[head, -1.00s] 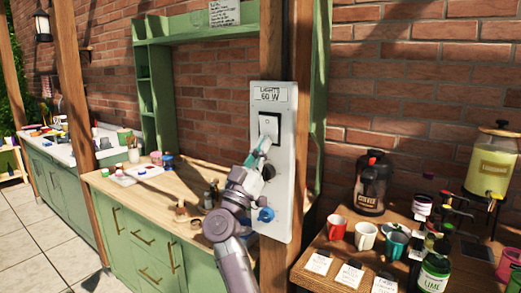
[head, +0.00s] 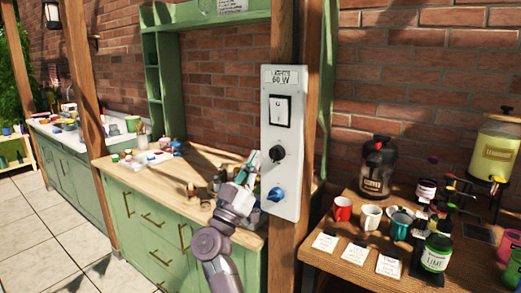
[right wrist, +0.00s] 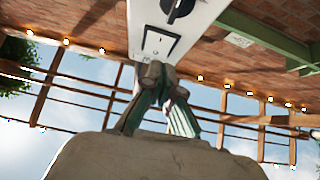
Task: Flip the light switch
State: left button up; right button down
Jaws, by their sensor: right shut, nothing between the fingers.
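The light switch (head: 280,110) is a white rocker in a black frame, high on a white panel (head: 291,165) fixed to a wooden post. A label (head: 285,79) above it reads "60 W". My right gripper (head: 253,158) is shut and empty, left of the panel and lower than the switch, near the black knob's height. In the right wrist view its fingers (right wrist: 160,84) show below the switch (right wrist: 160,44). In the head view the gripper looks apart from the switch. My left gripper is not in view.
The same panel carries a black knob (head: 277,153) and a blue knob (head: 276,194). A wooden counter (head: 150,182) with jars lies left. A drinks table (head: 322,262) with cups stands right. Small lights (right wrist: 67,42) glow in the right wrist view.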

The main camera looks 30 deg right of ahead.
jog(key=v, duration=0.3)
jog(key=shift+f, duration=0.1)
jog(key=shift+a, duration=0.1)
dwell(0.3)
